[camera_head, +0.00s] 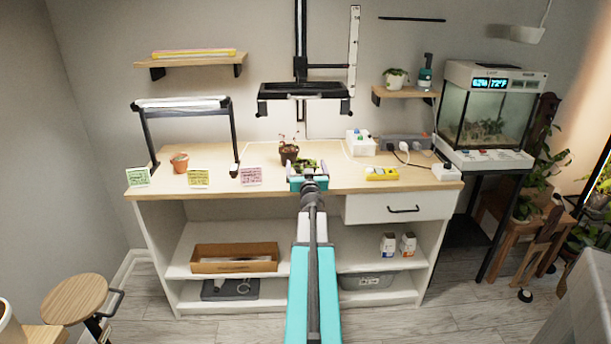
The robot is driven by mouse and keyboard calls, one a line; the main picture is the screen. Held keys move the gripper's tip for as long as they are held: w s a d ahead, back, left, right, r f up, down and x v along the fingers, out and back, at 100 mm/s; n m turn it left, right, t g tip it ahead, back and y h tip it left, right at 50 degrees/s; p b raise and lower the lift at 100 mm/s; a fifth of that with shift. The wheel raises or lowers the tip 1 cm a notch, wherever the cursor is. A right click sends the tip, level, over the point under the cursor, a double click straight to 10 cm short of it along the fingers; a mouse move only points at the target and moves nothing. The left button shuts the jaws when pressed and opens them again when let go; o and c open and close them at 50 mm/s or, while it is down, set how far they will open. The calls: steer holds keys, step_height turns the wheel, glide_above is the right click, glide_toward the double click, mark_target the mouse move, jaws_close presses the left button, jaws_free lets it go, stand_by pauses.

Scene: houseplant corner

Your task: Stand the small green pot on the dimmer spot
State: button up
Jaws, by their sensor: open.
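My gripper (307,174) is open at the front middle of the wooden bench top (220,181). Low green leaves (304,163) show just beyond and between its teal jaws. Whatever holds these leaves is mostly hidden by my gripper, so I cannot tell its colour or whether the jaws touch it. No plainly green pot shows elsewhere. Two lights are over the bench: a pale lamp bar on a black stand (181,103) at left and a black hanging frame (303,90) at centre. I cannot tell which spot is dimmer.
A terracotta pot (180,163) and a dark brown planted pot (289,153) stand on the bench. Note cards in green (138,176), yellow (199,178) and pink (250,176) line the front edge. A yellow device (381,174) lies at right.

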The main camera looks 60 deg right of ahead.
mark_target(305, 160)
steer(key=shift+b+x, duration=0.4)
steer(key=shift+x, duration=2.2)
steer(key=c, duration=1.4)
steer(key=shift+o, duration=0.2)
steer(key=shift+c, duration=0.7)
steer(key=shift+r, duration=0.2)
